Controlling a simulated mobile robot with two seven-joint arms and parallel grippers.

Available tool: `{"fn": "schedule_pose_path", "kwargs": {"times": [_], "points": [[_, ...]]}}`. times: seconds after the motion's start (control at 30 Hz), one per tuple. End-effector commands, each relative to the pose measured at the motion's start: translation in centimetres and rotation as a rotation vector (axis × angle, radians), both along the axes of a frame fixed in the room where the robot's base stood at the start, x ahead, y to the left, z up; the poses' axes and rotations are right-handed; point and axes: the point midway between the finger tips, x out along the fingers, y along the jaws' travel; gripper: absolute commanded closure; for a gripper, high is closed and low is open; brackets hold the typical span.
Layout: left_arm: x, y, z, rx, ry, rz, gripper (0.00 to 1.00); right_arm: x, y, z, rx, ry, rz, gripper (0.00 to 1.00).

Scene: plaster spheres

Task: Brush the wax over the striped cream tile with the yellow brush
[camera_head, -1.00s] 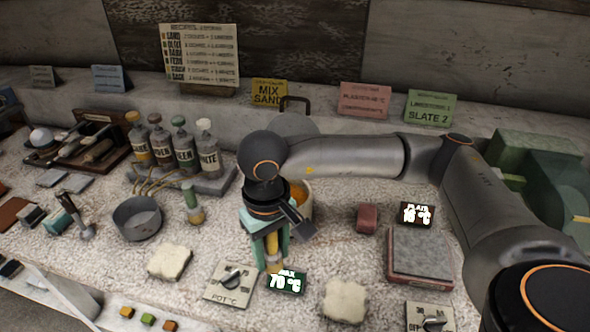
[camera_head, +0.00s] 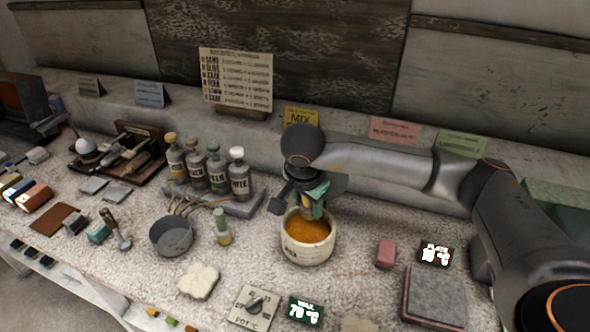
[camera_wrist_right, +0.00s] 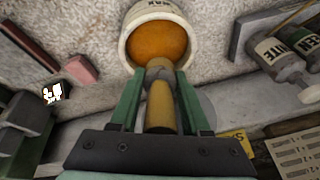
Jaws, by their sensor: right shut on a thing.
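My right gripper (camera_head: 314,203) is shut on the yellow brush (camera_head: 318,213), which also shows between the green fingers in the right wrist view (camera_wrist_right: 160,105). The brush points down at the back part of the wax pot (camera_head: 306,254), a cream pot of orange wax (camera_wrist_right: 157,42). Its tip is at the wax; I cannot tell how deep it reaches. One pale cream tile (camera_head: 199,281) lies front left of the pot, and another (camera_head: 360,324) is cut off at the bottom edge. I cannot make out stripes on either. My left gripper is not in view.
A temperature dial (camera_head: 254,306) and a green 70-degree display (camera_head: 305,311) lie in front of the pot. A red block (camera_head: 386,254) and a grey plate (camera_head: 435,297) are right.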

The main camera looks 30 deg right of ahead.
Motion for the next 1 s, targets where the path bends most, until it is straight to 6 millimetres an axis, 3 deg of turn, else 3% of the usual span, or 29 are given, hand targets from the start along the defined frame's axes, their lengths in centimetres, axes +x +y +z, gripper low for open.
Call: {"fn": "schedule_pose_path", "kwargs": {"times": [0.1,0.27,0.8,1.0], "points": [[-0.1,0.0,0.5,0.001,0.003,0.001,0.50,0.4,-0.6,0.5,-0.015,-0.013,-0.079,1.00],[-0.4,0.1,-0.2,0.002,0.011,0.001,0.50,0.5,-0.8,-0.2,-0.019,-0.016,-0.097,1.00],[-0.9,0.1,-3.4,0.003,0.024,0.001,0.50,0.4,-0.8,-5.2,-0.018,-0.015,-0.093,1.00],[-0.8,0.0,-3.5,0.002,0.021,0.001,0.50,0.5,-0.8,-5.6,-0.018,-0.016,-0.092,1.00]]}}
